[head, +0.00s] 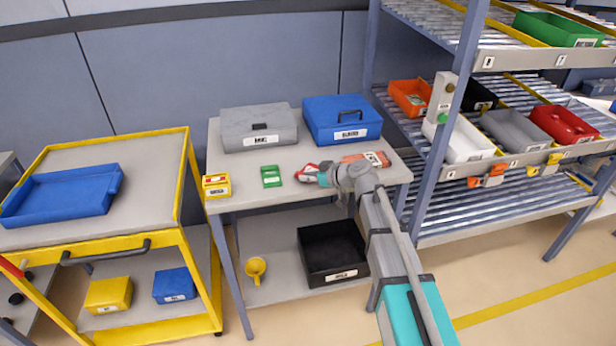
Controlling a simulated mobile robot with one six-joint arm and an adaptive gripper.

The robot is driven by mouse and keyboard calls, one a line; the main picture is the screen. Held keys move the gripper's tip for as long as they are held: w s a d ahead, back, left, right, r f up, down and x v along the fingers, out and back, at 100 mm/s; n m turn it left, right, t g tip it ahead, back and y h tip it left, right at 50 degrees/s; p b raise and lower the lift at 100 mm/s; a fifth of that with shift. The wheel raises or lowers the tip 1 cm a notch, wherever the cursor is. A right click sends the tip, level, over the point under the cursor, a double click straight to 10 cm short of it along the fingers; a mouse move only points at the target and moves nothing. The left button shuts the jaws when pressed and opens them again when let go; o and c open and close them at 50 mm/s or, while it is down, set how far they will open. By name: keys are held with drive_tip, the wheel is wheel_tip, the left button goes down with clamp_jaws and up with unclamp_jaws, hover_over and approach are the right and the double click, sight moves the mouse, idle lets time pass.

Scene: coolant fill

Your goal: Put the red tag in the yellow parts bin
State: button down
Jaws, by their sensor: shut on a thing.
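My gripper (313,175) is over the middle of the grey table, shut on a small red and white piece (304,170) that looks like the red tag. The jaws hide part of it, and I cannot tell if it touches the tabletop. A small yellow bin (217,191) with a white label stands at the table's left front, left of my gripper. Something red and white shows at its top. Another yellow bin (108,295) sits on the lower shelf of the yellow cart at left.
On the table (290,195) lie a green tag (271,176) and a flat orange-red labelled item (376,159), partly behind my arm. A grey case (258,127) and a blue case (342,120) stand at the back. A roller rack (456,90) with bins is at right.

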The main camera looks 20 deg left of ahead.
drive_tip(key=c, duration=0.6)
unclamp_jaws()
drive_tip(key=shift+f, duration=0.1)
drive_tip(key=shift+d+r, duration=0.1)
drive_tip(key=shift+r, duration=0.15)
drive_tip(key=p+v, duration=0.4)
drive_tip(key=v, duration=0.7)
drive_tip(key=shift+s+d+p, duration=0.15)
drive_tip(key=shift+d+p, duration=0.25)
drive_tip(key=s+d+f+m+g+h, duration=0.1)
drive_tip(key=s+d+f+m+h, duration=0.2)
drive_tip(key=d, duration=0.7)
drive_tip(key=s+d+f+m+g+h, duration=0.1)
drive_tip(key=s+d+f+m+h, duration=0.3)
drive_tip(key=s+d+m, duration=0.3)
drive_tip(key=s+d+f+m+g+h, duration=0.1)
drive_tip(key=s+d+f+m+h, duration=0.3)
drive_tip(key=d, duration=1)
drive_tip(key=shift+s+f+m+h, duration=0.2)
drive_tip(key=shift+s+m+h, duration=0.4)
drive_tip(key=shift+h, duration=0.4)
drive_tip(key=shift+o, duration=0.4)
drive_tip(key=shift+w, duration=0.15)
